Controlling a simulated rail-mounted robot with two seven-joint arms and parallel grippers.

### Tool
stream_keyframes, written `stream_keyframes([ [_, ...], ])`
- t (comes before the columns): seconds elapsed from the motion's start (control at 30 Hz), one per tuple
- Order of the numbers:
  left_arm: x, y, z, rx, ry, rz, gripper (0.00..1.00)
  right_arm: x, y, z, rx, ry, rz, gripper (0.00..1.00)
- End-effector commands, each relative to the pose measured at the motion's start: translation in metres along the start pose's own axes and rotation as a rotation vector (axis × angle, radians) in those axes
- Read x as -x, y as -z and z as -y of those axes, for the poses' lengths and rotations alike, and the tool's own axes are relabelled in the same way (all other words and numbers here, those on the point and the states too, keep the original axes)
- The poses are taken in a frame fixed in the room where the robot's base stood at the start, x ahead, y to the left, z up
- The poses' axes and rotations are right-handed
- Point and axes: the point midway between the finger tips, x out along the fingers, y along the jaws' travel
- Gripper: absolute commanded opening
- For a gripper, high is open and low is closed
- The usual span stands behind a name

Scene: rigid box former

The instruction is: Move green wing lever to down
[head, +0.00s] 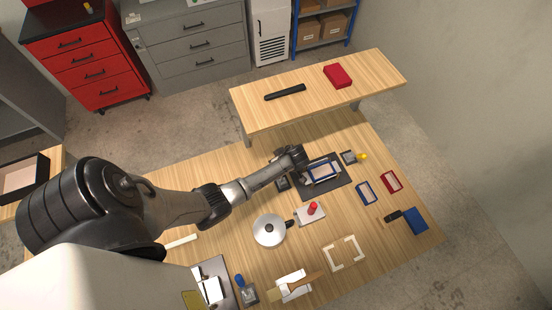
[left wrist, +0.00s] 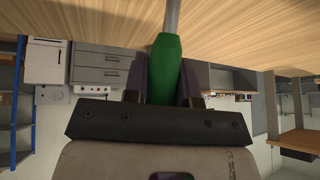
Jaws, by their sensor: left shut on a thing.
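The green wing lever (left wrist: 165,62) fills the middle of the left wrist view, a green grip on a grey rod. My left gripper (left wrist: 164,88) is shut on this grip, with one dark finger on each side. In the head view my left gripper (head: 298,158) is at the left back corner of the box former (head: 340,186), a dark plate with a blue-edged frame (head: 322,170) on it. The gripper hides the green lever there, so its angle is hard to tell. My right gripper is not in view.
A yellow-handled lever (head: 362,156) stands at the former's right. Nearer are a red-knobbed fixture (head: 312,209), a silver lidded pot (head: 269,231), blue (head: 366,192) and red (head: 392,181) frames and a pale square frame (head: 343,253). A raised wooden shelf (head: 310,92) runs behind.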

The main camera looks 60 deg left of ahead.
Motion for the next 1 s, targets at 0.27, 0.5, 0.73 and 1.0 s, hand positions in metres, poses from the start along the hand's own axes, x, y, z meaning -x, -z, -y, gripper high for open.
stream_keyframes([
  [0.27, 0.017, -0.017, 0.007, 0.048, -0.041, -0.197, 0.0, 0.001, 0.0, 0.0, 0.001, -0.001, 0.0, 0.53],
  [0.5, 0.025, -0.029, 0.012, 0.085, -0.07, -0.338, 0.0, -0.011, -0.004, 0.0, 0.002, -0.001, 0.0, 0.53],
  [0.73, 0.031, -0.035, 0.015, 0.107, -0.086, -0.421, 0.0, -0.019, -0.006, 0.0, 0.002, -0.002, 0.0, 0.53],
  [1.0, 0.034, -0.036, 0.016, 0.115, -0.093, -0.452, 0.0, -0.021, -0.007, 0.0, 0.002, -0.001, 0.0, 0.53],
])
